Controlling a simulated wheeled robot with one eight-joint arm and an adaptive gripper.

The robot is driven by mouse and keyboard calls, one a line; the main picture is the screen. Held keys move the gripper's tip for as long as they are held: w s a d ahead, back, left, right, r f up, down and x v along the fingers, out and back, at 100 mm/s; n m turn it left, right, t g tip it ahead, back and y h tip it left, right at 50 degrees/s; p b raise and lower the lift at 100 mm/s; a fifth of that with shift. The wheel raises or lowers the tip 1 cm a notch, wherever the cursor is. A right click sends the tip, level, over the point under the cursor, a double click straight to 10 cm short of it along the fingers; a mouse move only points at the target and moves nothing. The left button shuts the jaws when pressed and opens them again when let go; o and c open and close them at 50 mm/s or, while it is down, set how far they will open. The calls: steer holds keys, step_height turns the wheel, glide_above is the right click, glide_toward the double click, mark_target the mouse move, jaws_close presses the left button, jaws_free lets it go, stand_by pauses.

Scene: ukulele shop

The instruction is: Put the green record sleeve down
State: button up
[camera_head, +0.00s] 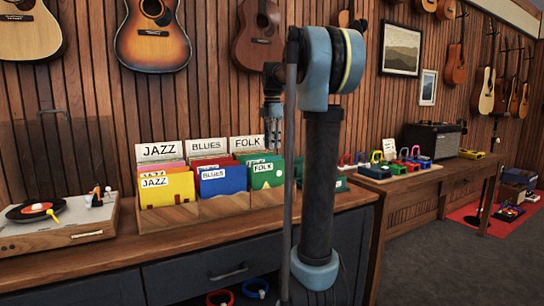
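A green record sleeve (264,172) with a FOLK label stands upright at the front of the right-hand section of the wooden record bin (186,214). My gripper (273,146) points down above the FOLK section, just over the sleeves. Its fingers look narrow and close together, but they are too small to tell whether they are open or shut. I see no sleeve clearly between them. More green (341,185) shows on the counter right of the bin, partly hidden by my arm, so I cannot tell what it is.
Blue (222,181) and yellow (168,189) sleeves stand in the BLUES and JAZZ sections. A turntable (58,219) is at the left of the counter. A wooden table (424,177) with small colourful items and an amplifier (432,140) is at right. My arm hides the counter's right part.

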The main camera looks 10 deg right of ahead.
steer(key=shift+r, duration=2.2)
steer(key=shift+s, duration=0.1)
steer(key=s+f+m+t, duration=0.2)
steer(key=s+f+m, duration=1.9)
steer(key=s+f, duration=1.3)
step_height(320, 180, down, 2)
steer(key=shift+s+f, duration=0.1)
steer(key=shift+s, duration=0.15)
steer(key=shift+d, duration=0.1)
steer(key=shift+w+f, duration=0.2)
steer(key=shift+w, duration=0.25)
